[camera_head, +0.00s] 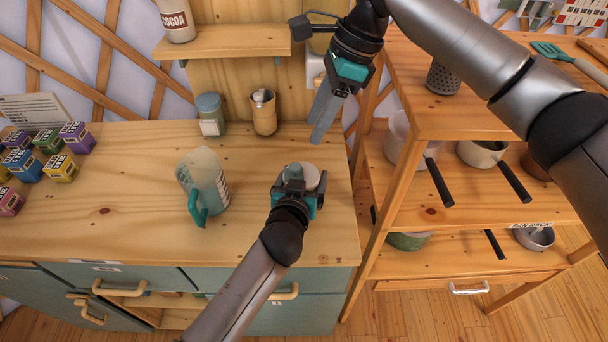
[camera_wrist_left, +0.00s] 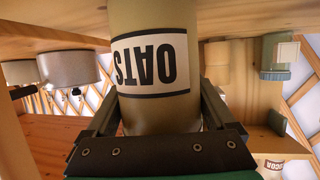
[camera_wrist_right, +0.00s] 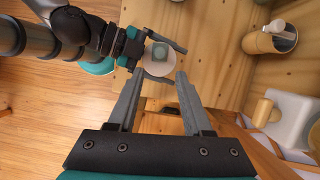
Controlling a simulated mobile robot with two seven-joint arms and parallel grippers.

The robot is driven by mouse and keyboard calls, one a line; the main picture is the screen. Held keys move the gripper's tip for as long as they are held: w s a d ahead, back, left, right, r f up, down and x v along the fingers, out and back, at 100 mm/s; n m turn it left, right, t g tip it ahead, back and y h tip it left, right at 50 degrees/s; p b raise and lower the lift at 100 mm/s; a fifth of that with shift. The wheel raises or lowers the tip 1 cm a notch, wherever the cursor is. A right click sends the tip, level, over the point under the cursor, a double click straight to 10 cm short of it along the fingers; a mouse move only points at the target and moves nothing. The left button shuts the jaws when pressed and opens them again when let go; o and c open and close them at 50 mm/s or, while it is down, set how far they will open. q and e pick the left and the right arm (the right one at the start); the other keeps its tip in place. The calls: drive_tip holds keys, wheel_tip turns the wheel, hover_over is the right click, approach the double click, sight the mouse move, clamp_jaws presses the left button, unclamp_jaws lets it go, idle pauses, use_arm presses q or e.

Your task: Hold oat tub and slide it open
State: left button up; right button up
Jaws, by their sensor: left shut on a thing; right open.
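The oat tub (camera_wrist_left: 152,65) is a beige cylinder with a white OATS label, upside down in the left wrist view. My left gripper (camera_head: 298,182) is shut around its sides, near the counter's right front. The tub's pale round top (camera_head: 309,174) shows in the head view; in the right wrist view the top (camera_wrist_right: 158,62) carries a small grey-green square piece. My right gripper (camera_head: 322,118) is open and empty, above and behind the tub. In the right wrist view, its fingers (camera_wrist_right: 160,88) point toward the tub's top, apart from it. The tub's base is hidden in the head view.
A measuring jug (camera_head: 205,178) stands left of the tub. Small boxes (camera_head: 60,168) sit far left. A pan rack (camera_head: 470,205) with protruding handles is on the right. The counter's front middle is clear.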

sight(295, 166)
idle(0.4)
drive_tip(key=shift+o, duration=0.6)
drive_tip(key=shift+a, duration=0.1)
drive_tip(key=a+r+n+h, duration=0.3)
drive_tip(key=a+n+h, duration=0.1)
drive_tip(key=n, duration=0.5)
drive_tip(key=shift+t, duration=0.3)
drive_tip(key=f, duration=1.2)
drive_tip(key=shift+s+f, duration=0.1)
drive_tip(key=shift+s, duration=0.2)
drive_tip(key=shift+c, duration=0.4)
clamp_jaws()
